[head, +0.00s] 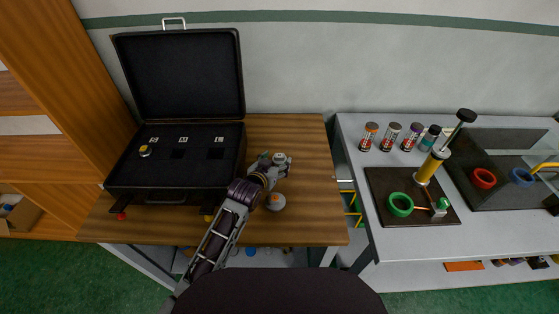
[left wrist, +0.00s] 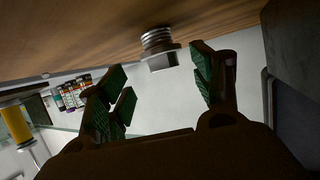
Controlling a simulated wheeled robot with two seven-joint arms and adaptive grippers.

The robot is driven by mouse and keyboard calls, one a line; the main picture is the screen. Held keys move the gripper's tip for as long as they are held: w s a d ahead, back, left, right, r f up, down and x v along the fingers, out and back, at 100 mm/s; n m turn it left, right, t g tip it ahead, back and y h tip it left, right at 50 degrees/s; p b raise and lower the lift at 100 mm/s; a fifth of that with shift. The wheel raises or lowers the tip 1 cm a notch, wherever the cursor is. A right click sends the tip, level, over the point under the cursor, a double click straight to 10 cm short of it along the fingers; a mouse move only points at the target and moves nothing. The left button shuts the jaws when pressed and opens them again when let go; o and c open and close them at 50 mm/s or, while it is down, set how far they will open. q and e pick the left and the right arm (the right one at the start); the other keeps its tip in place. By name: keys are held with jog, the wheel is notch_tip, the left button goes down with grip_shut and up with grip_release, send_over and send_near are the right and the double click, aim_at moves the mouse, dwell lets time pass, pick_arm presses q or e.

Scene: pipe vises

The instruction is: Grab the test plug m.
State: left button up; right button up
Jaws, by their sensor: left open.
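A grey metal plug with a threaded end and a wider head (left wrist: 158,47) stands on the wooden table in the left wrist view, which shows the scene upside down. I take it for the test plug m, but I can read no letter on it. My left gripper (head: 274,165) is low over the table, right of the black case. In the left wrist view its green-padded fingers (left wrist: 157,82) are apart and empty, with the plug in line with the gap. In the head view a pale round piece (head: 280,157) shows at the fingertips. My right gripper is not in view.
The open black case (head: 176,193) has a brass-coloured piece (head: 145,151) in its left slot. A grey disc with an orange centre (head: 275,201) lies near my left gripper. A white bench (head: 355,130) with cans and a yellow pump stands right. The table's right part is clear.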

aim_at(278, 158)
pick_arm(q)
jog(key=shift+x, duration=2.55)
jog(key=shift+w+a+r, duration=0.1)
jog(key=shift+w+a, duration=0.05)
jog(key=shift+a, duration=0.05)
jog(key=shift+c, duration=0.2)
jog(key=c, duration=0.9)
jog(key=shift+r, duration=5.05)
